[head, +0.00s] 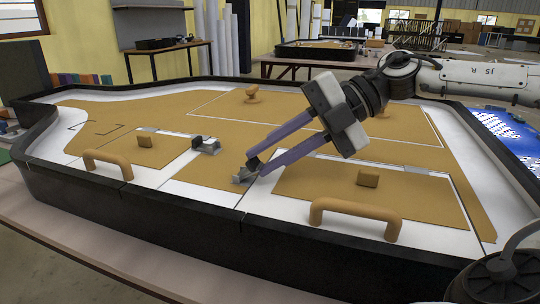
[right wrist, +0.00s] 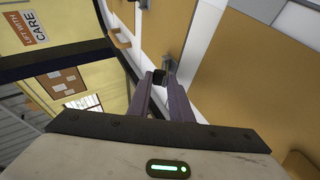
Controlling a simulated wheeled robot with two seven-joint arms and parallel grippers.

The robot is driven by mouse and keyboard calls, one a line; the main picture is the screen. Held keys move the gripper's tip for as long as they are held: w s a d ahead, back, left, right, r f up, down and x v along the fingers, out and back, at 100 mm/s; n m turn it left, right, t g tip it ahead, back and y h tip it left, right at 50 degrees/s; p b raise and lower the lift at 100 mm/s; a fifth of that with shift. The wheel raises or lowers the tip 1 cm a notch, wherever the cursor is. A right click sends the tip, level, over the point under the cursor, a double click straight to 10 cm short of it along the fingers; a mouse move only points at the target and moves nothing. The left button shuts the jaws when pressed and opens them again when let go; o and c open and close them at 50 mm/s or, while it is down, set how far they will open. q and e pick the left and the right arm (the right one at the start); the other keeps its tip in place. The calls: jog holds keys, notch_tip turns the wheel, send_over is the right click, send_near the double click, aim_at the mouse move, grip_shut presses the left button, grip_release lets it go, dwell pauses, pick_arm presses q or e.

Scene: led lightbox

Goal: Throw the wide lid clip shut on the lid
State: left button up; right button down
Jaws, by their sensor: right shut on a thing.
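The light box (head: 350,233) has tan lid panels, and a small grey metal clip (head: 240,178) sits by the seam left of the front right panel. My right gripper (head: 256,168) reaches down to this clip with its long purple fingers. Its tips are shut on a small dark part of the clip, which also shows between the fingertips in the right wrist view (right wrist: 159,78). The fingertips partly hide the clip, so its lever angle is unclear. A second grey and black clip (head: 206,146) stands farther left, untouched. I cannot tell which clip is wider. My left gripper is out of view.
Tan bar handles (head: 355,212) and (head: 108,160) rise at the box's front edge. A raised black rim (head: 130,205) surrounds the box. The panel surface left of my gripper is mostly clear.

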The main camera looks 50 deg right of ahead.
jog(key=shift+w+d+r, duration=0.1)
jog(key=shift+r, duration=0.1)
jog(key=c, duration=1.7)
grip_release()
jog(key=shift+f, duration=0.1)
jog(key=p+v, duration=0.1)
jog(key=v, duration=0.8)
jog(key=shift+s+d+r+p, duration=0.3)
jog(key=shift+s+d, duration=0.05)
jog(key=shift+s, duration=0.15)
